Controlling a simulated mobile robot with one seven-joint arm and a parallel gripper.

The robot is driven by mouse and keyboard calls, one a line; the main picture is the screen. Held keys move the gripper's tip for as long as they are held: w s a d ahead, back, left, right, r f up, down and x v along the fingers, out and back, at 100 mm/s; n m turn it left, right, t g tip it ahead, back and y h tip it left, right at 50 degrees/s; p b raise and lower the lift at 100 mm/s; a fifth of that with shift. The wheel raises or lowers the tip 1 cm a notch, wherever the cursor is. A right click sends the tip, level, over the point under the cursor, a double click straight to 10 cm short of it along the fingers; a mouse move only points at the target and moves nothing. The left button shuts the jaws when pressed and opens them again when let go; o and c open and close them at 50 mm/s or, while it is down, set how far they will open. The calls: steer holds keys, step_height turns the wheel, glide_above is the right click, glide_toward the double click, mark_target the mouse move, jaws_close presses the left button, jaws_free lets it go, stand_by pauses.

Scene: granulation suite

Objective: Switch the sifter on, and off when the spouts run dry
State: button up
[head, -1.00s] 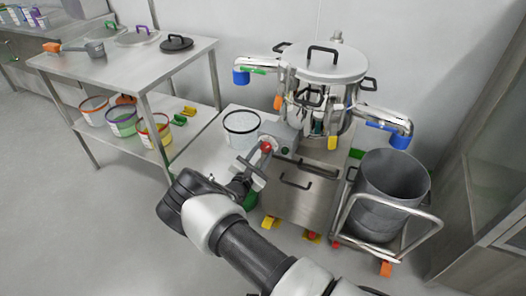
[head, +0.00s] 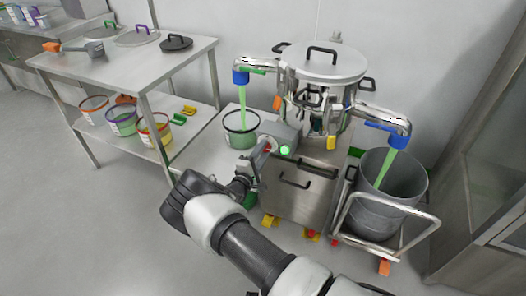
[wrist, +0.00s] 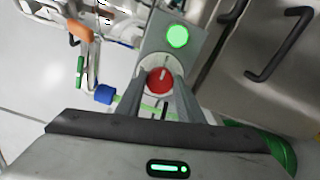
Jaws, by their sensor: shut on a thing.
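The sifter (head: 322,66) stands on a steel cabinet against the wall. Green material pours from its left spout (head: 240,77) into a white bucket (head: 240,139) and from its right spout (head: 398,139) into a large grey drum (head: 375,220). On the control box, the green lamp (head: 285,150) is lit; it also shows bright in the wrist view (wrist: 177,36). My gripper (head: 262,158) is at the red knob (wrist: 159,80), with one finger on each side of it and closed on it. The knob's white mark points nearly straight up in the wrist view.
A steel table (head: 130,62) at left carries lids and a scoop, with several coloured-rim buckets on its lower shelf. The drum sits in a wheeled frame (head: 390,240). A cabinet (head: 490,190) stands at far right. The floor at lower left is clear.

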steer(key=shift+m, duration=0.5)
steer(key=o, duration=1.1)
steer(key=shift+c, duration=0.2)
steer(key=p+v, duration=0.2)
steer(key=v, duration=1.5)
steer(key=shift+s+p, duration=0.2)
steer(key=shift+p, duration=0.2)
